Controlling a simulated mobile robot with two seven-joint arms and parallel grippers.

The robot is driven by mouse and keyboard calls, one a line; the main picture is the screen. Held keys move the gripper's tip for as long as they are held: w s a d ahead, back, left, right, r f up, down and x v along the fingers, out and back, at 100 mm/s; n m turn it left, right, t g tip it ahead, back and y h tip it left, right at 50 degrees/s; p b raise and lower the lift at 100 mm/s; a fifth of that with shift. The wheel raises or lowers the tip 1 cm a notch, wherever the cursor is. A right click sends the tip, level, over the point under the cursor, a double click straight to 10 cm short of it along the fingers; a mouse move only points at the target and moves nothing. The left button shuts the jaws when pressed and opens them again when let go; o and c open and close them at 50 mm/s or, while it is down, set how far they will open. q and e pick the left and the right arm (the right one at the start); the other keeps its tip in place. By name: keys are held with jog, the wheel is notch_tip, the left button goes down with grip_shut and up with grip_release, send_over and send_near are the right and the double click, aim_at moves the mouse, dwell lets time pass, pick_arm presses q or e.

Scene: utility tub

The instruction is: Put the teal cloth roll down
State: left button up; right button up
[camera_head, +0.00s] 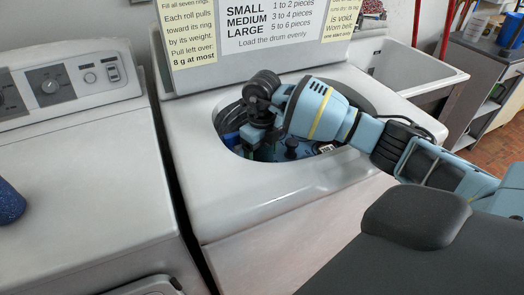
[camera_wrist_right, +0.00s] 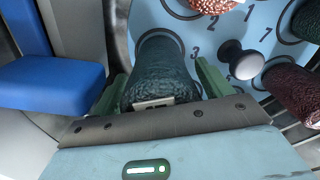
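The teal cloth roll (camera_wrist_right: 160,72) sits between the two green fingers of my right gripper (camera_wrist_right: 161,78) in the right wrist view. Both fingers lie close against its sides, and the gripper looks shut on it. The roll's far end is at a dark ring on the light blue numbered plate (camera_wrist_right: 203,25); I cannot tell whether it touches the plate. In the head view my right gripper (camera_head: 262,148) reaches down into the washer's round opening, and the roll cannot be made out there. My left gripper is not in view.
A grey knob (camera_wrist_right: 240,60) stands on the plate right of the roll. A dark red roll (camera_wrist_right: 292,88), an orange-red roll (camera_wrist_right: 210,5) and a dark green roll (camera_wrist_right: 308,20) are nearby. A blue block (camera_wrist_right: 50,85) is close on the left. The washer's rim (camera_head: 310,180) surrounds the gripper.

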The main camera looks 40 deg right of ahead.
jog(key=shift+r, duration=0.5)
notch_tip(320, 180, up, 10)
jog(key=shift+r+p, duration=0.1)
jog(key=shift+p, duration=0.25)
jog(key=shift+r, duration=0.55)
